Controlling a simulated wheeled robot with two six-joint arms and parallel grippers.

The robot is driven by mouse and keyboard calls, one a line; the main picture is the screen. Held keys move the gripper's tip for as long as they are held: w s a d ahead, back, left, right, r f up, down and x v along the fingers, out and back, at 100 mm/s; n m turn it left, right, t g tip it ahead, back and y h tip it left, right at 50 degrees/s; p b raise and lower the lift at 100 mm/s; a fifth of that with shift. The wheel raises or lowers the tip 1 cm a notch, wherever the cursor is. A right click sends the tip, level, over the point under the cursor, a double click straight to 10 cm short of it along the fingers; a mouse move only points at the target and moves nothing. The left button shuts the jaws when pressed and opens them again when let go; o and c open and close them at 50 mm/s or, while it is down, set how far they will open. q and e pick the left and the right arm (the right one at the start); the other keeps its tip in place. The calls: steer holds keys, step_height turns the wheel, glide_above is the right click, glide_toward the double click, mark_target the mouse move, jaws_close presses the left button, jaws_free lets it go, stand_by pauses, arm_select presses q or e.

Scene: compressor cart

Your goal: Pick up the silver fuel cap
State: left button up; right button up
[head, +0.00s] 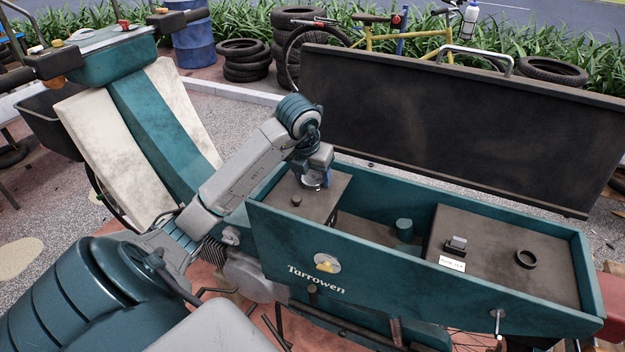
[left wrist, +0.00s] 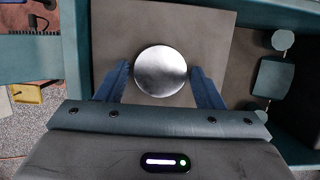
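The silver fuel cap (head: 312,181) is a round, shiny disc on the brown-grey panel (head: 318,205) at the left end of the teal cart box. In the left wrist view the cap (left wrist: 161,71) lies between my two blue fingers. My left gripper (head: 312,172) is over the cap from above, and it also shows in the left wrist view (left wrist: 161,82). Its fingers stand open, one on each side of the cap, with a narrow gap on both sides. My right gripper is not in view.
The teal box wall (head: 400,285) runs along the front, and the raised dark lid (head: 450,125) stands behind. A small dark knob (head: 296,201) sits left of the cap. A black ring (head: 526,259) and a small labelled block (head: 456,243) sit on the right panel.

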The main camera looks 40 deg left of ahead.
arm_select(q)
steer(key=c, duration=0.3)
steer(key=shift+c, duration=0.7)
steer(key=shift+r, duration=0.1)
